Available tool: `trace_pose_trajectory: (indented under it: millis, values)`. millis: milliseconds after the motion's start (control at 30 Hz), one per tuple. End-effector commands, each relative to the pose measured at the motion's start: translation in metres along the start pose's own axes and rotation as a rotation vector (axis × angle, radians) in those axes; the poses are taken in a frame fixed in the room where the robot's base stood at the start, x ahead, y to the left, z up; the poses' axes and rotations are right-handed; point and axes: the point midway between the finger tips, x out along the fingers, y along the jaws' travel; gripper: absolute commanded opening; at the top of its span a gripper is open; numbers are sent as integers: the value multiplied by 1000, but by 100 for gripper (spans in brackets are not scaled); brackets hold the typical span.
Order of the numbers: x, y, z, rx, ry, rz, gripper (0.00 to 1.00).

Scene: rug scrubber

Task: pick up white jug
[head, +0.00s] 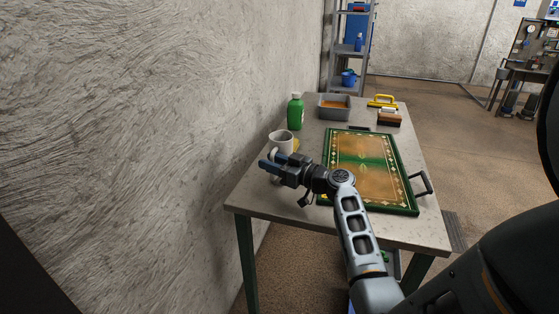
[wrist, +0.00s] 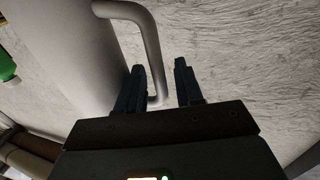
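The white jug (head: 281,143) stands near the left edge of the table, close to the wall. My gripper (head: 271,158) is in front of it in the head view and covers its lower part. In the wrist view the jug (wrist: 70,45) fills the upper left, its handle (wrist: 151,45) curving down to the right. My gripper (wrist: 157,82) is open there, its two dark fingers apart. The lower part of the handle shows in the space between the fingers. I cannot tell whether either finger touches it.
A green bottle (head: 295,112) stands behind the jug, and a grey tray (head: 321,112) is farther back. A yellow-handled tool (head: 382,101) and a brown brush (head: 389,119) lie at the back right. A green-bordered rug (head: 372,160) covers the table's middle. The wall (head: 150,130) is close on the left.

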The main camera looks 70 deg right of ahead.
Motion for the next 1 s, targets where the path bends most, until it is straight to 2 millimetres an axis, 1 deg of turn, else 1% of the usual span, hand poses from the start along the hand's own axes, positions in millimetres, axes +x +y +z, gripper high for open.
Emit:
trace_pose_trajectory:
  millis: [167,500,567,1000]
  values:
    - [0,0,1,0,0,0,36]
    - [0,0,1,0,0,1,4]
    - [0,0,1,1,0,1,0]
    - [0,0,-1,-1,2,1,0]
